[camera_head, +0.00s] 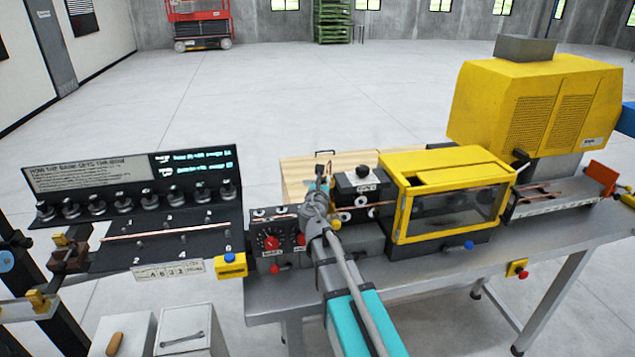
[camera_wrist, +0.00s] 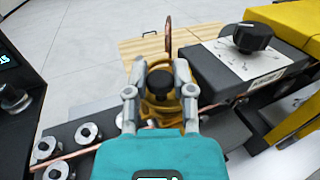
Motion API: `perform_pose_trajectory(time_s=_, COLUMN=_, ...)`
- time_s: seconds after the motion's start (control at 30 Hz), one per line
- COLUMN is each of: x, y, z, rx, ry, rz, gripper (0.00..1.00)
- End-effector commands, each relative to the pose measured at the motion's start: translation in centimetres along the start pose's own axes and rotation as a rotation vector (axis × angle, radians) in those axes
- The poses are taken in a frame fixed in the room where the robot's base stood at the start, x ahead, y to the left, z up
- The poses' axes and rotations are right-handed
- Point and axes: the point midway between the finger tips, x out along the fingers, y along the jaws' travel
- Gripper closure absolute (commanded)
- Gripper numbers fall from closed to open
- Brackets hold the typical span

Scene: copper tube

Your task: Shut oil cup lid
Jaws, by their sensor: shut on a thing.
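The brass-yellow oil cup (camera_wrist: 160,104) with a dark round top sits between my gripper's fingers in the wrist view. My gripper (camera_wrist: 160,72) has one finger on each side of it and is shut on it. A thin copper-coloured disc, which looks like the lid (camera_wrist: 168,33), stands upright just beyond the fingertips, apart from them. In the head view my gripper (camera_head: 317,200) is over the machine between the dial panel and the black-knobbed block, and it hides most of the cup.
A black-knobbed block (camera_wrist: 245,55) stands close on the right. Rollers (camera_wrist: 88,133) with a copper tube (camera_wrist: 80,154) lie at lower left. The yellow guarded housing (camera_head: 440,160) is further right. A dial panel (camera_head: 275,240) is beside my arm. A wooden box (camera_head: 295,170) stands behind.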

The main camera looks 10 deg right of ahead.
Motion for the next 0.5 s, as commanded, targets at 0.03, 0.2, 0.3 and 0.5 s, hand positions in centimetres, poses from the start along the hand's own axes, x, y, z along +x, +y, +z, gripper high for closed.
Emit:
perform_pose_trajectory(time_s=0.03, x=0.1, y=-0.3, z=0.0, rx=-0.002, ry=-0.001, rz=0.028, gripper=1.00)
perform_pose_trajectory(time_s=0.2, x=0.5, y=-0.6, z=0.0, rx=-0.002, ry=0.000, rz=0.143, gripper=1.00)
perform_pose_trajectory(time_s=0.3, x=0.8, y=-0.8, z=0.0, rx=-0.002, ry=0.000, rz=0.211, gripper=1.00)
perform_pose_trajectory(time_s=0.5, x=1.3, y=-1.0, z=0.0, rx=-0.002, ry=0.000, rz=0.348, gripper=1.00)
